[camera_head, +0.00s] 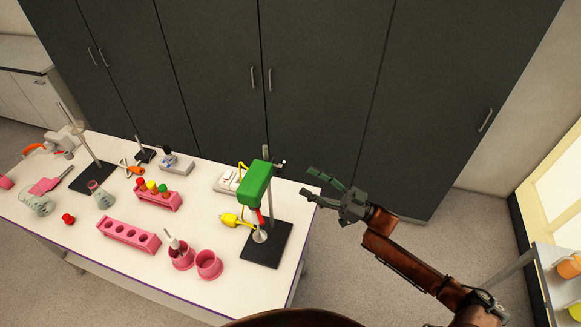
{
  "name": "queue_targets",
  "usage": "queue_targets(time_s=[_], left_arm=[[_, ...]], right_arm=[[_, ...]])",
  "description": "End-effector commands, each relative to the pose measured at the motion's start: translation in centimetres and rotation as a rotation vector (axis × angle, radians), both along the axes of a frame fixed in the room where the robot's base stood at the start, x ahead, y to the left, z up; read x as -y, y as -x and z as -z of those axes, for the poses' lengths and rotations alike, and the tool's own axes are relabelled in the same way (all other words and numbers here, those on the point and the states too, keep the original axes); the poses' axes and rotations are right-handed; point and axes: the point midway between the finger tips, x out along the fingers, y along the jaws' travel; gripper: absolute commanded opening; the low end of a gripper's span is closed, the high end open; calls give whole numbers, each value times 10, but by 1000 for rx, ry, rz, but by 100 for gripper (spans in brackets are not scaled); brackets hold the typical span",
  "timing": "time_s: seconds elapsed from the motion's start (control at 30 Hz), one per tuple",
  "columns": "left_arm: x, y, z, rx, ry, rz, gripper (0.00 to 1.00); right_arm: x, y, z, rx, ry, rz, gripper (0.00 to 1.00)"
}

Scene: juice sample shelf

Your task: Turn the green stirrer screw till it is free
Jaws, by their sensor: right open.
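The green stirrer (257,184) is mounted on a stand with a dark square base (266,247) at the right end of the white table. A small metal screw or clamp (281,163) sticks out at the stirrer's back right, by the stand's rod; its thread is too small to see. My right gripper (309,180) is open and empty, to the right of the stirrer, with its fingers pointing left toward it. A gap shows between the fingertips and the stirrer. My left gripper is not in view.
Below the stirrer are a yellow bulb-like item (231,220) and two pink cups (208,265). A pink rack (129,236) and a rack with coloured caps (158,196) stand further left. Dark cabinets (320,90) rise behind the table (80,225).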

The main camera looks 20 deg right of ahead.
Motion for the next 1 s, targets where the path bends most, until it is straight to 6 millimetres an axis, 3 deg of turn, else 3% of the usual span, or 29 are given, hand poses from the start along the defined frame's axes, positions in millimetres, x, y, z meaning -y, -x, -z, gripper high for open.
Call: queue_targets(time_s=[0.5, 0.9, 1.0], left_arm=[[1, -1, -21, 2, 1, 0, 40], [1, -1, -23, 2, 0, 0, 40], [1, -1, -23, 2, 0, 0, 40]], right_arm=[[-53, -33, -31, 5, -2, -7, 55], [-60, -38, -32, 3, -2, -6, 55], [-60, -38, -32, 4, -1, -6, 49]])
